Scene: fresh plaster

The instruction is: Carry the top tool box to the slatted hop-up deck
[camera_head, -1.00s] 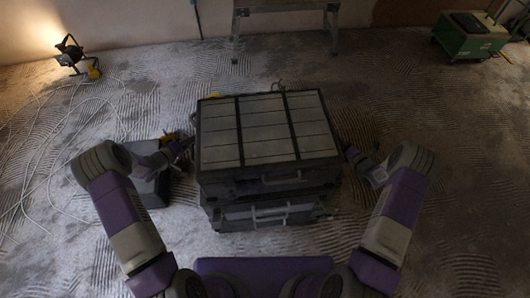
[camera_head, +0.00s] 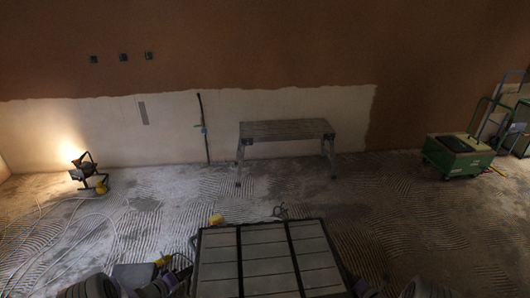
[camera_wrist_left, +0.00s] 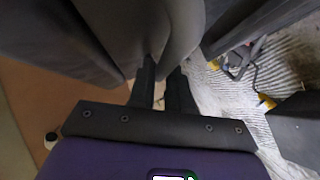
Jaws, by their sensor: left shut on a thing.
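The top tool box (camera_head: 265,258) is dark with a lid of pale panels split by black strips. It sits at the bottom centre of the head view, its front cut off by the frame edge. My left gripper (camera_head: 178,278) is at its left side, shut on it; its fingers also show in the left wrist view (camera_wrist_left: 162,88), against dark grey surfaces. My right gripper (camera_head: 366,289) is at the box's right side, mostly cut off, so its jaws cannot be read. The slatted hop-up deck (camera_head: 287,130) stands beyond the box, near the wall, its top bare.
A lit work lamp (camera_head: 86,172) with trailing cables stands at the left. A green wheeled unit (camera_head: 459,156) stands at the right. A dark case (camera_head: 133,275) lies left of the box. The ridged floor between box and deck is mostly clear.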

